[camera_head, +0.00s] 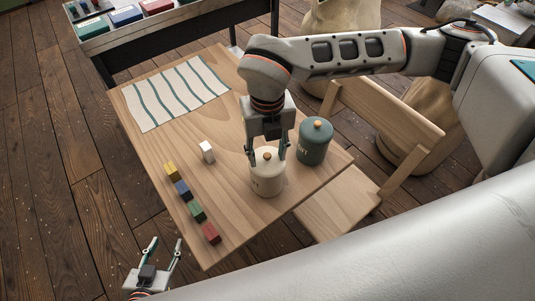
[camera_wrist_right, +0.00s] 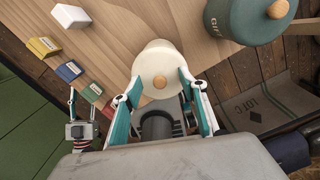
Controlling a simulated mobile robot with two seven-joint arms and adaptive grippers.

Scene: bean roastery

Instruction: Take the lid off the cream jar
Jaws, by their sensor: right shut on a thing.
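The cream jar (camera_head: 266,186) stands upright on the wooden table, near its right edge. Its cream lid (camera_wrist_right: 158,62) has a round wooden knob (camera_wrist_right: 159,81). My right gripper (camera_head: 267,156) points down from above, with one finger on each side of the lid, and is shut on it. In the right wrist view the fingers (camera_wrist_right: 160,80) flank the lid with the knob between them. The lid sits at the jar's top; I cannot tell whether there is a gap under it. My left gripper (camera_head: 163,250) is open and empty, off the table's near left edge.
A teal jar (camera_head: 314,146) with a wooden knob stands close right of the cream jar. Yellow, blue, green and red blocks line the left edge, with a white block (camera_head: 207,152) nearby. A striped cloth (camera_head: 177,92) lies at the back. A chair (camera_head: 345,205) adjoins the right side.

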